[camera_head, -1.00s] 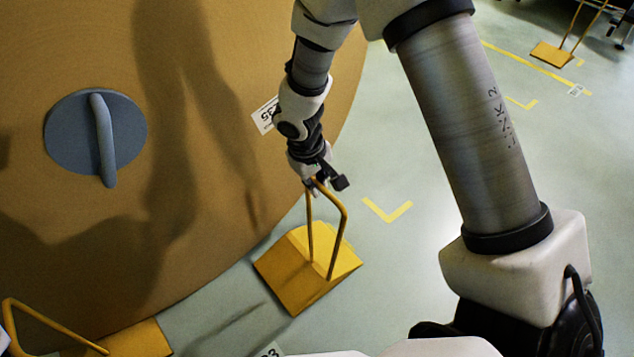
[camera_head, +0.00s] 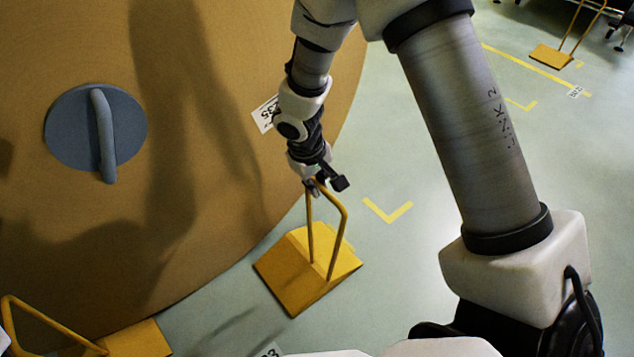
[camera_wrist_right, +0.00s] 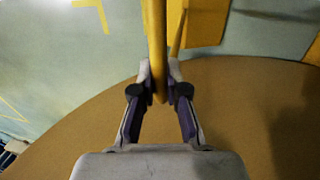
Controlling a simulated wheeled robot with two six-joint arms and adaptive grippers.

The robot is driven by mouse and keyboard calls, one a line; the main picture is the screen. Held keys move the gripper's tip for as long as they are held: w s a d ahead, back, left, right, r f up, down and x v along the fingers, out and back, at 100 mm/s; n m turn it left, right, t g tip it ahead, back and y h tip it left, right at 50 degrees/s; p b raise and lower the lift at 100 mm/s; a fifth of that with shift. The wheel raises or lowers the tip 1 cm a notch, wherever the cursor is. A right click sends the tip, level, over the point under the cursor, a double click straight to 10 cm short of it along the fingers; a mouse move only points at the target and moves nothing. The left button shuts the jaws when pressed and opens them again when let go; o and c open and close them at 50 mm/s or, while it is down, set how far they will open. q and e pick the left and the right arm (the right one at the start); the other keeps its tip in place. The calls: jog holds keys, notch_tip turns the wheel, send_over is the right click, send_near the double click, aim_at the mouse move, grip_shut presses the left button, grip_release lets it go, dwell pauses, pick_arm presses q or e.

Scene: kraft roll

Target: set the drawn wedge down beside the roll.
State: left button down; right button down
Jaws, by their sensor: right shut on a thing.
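The drawn wedge (camera_head: 295,285) is a yellow block with a tall yellow loop handle (camera_head: 342,230). It is just right of the lower edge of the big brown roll (camera_head: 200,250) in the head view. I cannot tell whether its underside touches the floor. My right gripper (camera_head: 312,185) is shut on the top of the handle. In the right wrist view the handle (camera_wrist_right: 154,35) passes between the fingers (camera_wrist_right: 159,85), with part of the yellow block (camera_wrist_right: 207,22) beyond. My left gripper is not in view.
A second yellow wedge (camera_head: 135,342) sits against the roll at lower left. Another yellow wedge (camera_head: 551,56) stands far off at upper right. A yellow corner mark (camera_head: 388,211) lies on clear floor right of the held wedge. A grey hub (camera_head: 75,135) sits on the roll's face.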

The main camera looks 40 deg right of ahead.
jog(key=c, duration=1.3)
grip_release()
jog(key=shift+f, duration=0.35)
jog(key=shift+c, duration=0.2)
jog(key=shift+o, duration=1.1)
jog(key=shift+w+d+f, duration=0.1)
jog(key=shift+w+f, duration=0.1)
jog(key=shift+f, duration=0.1)
jog(key=shift+s+r, duration=0.1)
jog(key=shift+r, duration=0.1)
notch_tip(320, 180, up, 12)
jog(key=a, duration=0.2)
jog(key=shift+a, duration=0.15)
jog(key=shift+s+f, duration=0.1)
jog(key=shift+f, duration=0.05)
